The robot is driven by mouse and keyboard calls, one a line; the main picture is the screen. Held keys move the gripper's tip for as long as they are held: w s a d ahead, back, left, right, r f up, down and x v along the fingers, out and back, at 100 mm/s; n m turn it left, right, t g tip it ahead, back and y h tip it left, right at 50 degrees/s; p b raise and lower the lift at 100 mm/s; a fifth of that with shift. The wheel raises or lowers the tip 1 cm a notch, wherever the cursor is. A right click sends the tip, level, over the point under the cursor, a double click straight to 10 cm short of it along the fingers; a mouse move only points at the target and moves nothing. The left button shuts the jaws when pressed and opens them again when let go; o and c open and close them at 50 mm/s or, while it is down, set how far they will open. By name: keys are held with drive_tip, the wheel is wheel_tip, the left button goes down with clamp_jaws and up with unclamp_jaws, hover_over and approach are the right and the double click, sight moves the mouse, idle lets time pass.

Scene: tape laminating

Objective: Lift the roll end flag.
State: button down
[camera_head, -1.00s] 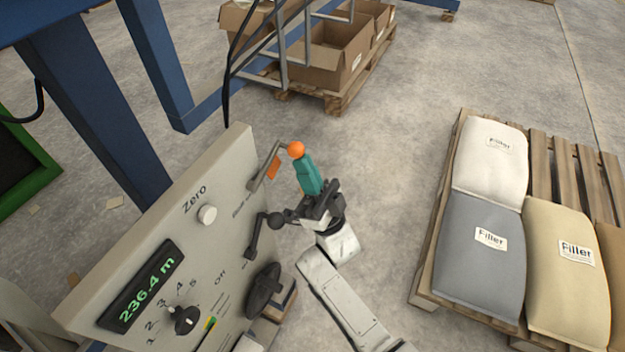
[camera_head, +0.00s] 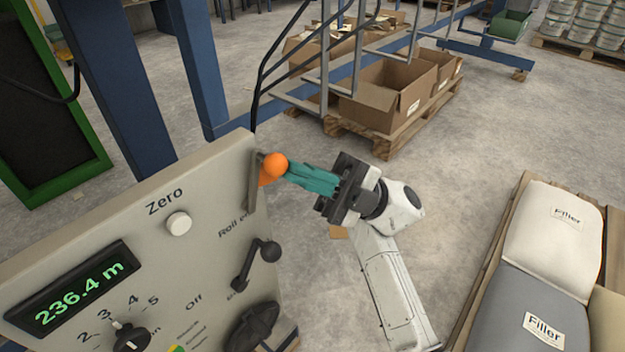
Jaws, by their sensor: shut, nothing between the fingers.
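The roll end flag is at the upper right edge of the grey control panel (camera_head: 120,220), beside the partly hidden "Roll e…" lettering. Its orange ball knob (camera_head: 275,164) and a bit of its orange plate (camera_head: 263,179) show; most of its arm is hidden or seen edge-on. My gripper (camera_head: 292,172) comes from the right, its teal fingers shut and pointing left. The fingertips are right by the ball's right side, with the ball outside them. I cannot tell whether they touch it.
Below the flag, a dark crank lever with a black ball (camera_head: 270,251) sticks out from the panel. A white Zero knob (camera_head: 179,223) and a display (camera_head: 73,288) reading 236.4 m are to the left. Cardboard boxes (camera_head: 395,95) on a pallet stand behind; filler sacks (camera_head: 553,235) lie right.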

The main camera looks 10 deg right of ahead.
drive_tip(key=shift+s+a+r+n+g+h, duration=0.3)
drive_tip(key=shift+a+r+n+g+h, duration=0.1)
drive_tip(key=shift+n+h, duration=0.4)
drive_tip(key=shift+s+a+r+n+g+h, duration=0.35)
drive_tip(key=shift+n+h, duration=0.25)
drive_tip(key=shift+h, duration=0.3)
drive_tip(key=shift+w+a, duration=0.1)
drive_tip(key=shift+f, duration=0.15)
